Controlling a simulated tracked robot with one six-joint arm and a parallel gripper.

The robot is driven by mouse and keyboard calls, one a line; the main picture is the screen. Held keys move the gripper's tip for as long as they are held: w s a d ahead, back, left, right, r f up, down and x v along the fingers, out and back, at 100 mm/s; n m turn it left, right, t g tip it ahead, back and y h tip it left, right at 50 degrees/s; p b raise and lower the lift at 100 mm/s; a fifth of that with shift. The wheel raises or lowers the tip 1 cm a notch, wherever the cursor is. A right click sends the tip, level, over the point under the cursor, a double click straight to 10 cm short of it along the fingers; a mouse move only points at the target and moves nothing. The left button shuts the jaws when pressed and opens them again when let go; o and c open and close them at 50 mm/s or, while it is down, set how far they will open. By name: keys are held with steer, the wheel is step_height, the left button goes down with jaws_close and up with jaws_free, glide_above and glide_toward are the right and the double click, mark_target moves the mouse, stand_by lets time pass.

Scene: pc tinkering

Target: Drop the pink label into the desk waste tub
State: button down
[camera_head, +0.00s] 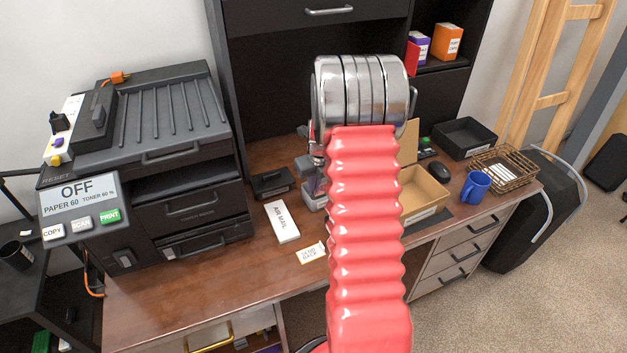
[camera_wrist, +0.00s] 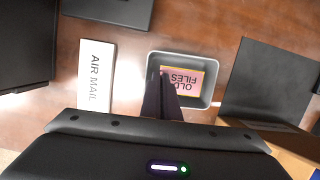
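An "AIR MAIL" block (camera_head: 282,222) lies left of the tub. A printer (camera_head: 150,160) stands at the left. A cardboard box (camera_head: 424,192), blue mug (camera_head: 475,187), wicker basket (camera_head: 507,168) and black tray (camera_head: 464,138) are at the right. A small card (camera_head: 311,252) lies near the front edge.

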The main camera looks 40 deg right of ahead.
steer(key=shift+f, duration=1.5)
steer(key=c, duration=2.5)
jaws_free()
steer(key=o, duration=0.6)
steer(key=shift+c, duration=0.2)
steer(key=v, duration=0.8)
